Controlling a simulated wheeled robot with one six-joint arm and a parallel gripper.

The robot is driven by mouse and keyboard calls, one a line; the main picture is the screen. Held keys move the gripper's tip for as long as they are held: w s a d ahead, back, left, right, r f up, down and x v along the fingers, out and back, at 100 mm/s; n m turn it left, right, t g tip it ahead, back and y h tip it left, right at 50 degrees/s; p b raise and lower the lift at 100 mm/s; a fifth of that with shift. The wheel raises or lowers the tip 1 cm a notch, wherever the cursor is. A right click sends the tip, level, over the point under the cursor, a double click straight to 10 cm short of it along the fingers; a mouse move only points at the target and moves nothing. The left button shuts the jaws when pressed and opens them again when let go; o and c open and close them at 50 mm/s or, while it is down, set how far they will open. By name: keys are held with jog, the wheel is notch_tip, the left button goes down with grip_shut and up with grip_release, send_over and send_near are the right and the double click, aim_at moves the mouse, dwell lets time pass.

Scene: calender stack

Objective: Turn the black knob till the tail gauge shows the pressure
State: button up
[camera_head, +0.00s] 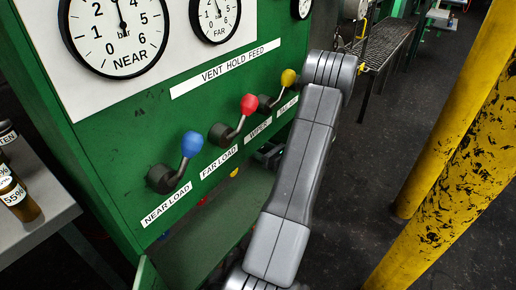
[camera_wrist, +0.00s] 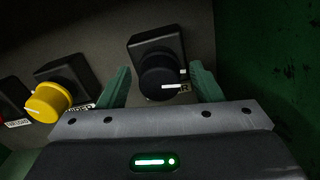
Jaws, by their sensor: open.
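In the wrist view the black knob (camera_wrist: 160,78) sits on a dark square mount, with a white mark on its face. My gripper (camera_wrist: 162,85) is open, its two green fingers on either side of the knob, with a visible space at each side. The label by the knob is mostly hidden. In the head view two round gauges show, marked NEAR (camera_head: 116,32) and FAR (camera_head: 215,14), and part of a third dial (camera_head: 301,6) at the top edge. The tail gauge cannot be made out. My arm hides the black knob in the head view.
A yellow knob (camera_wrist: 47,102) is left of the black one, and a red knob (camera_wrist: 12,116) lies further left. Levers with blue (camera_head: 192,144), red (camera_head: 249,104) and yellow (camera_head: 288,77) balls stick out from the green panel. Yellow posts (camera_head: 440,150) stand at right.

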jog(key=p+v, duration=0.1)
jog(key=v, duration=1.2)
jog(key=shift+s+d+p, duration=0.2)
jog(key=shift+d+p, duration=0.05)
jog(key=shift+p, duration=0.05)
jog(key=b+x, duration=0.1)
jog(key=x, duration=1.3)
jog(key=shift+b, duration=0.4)
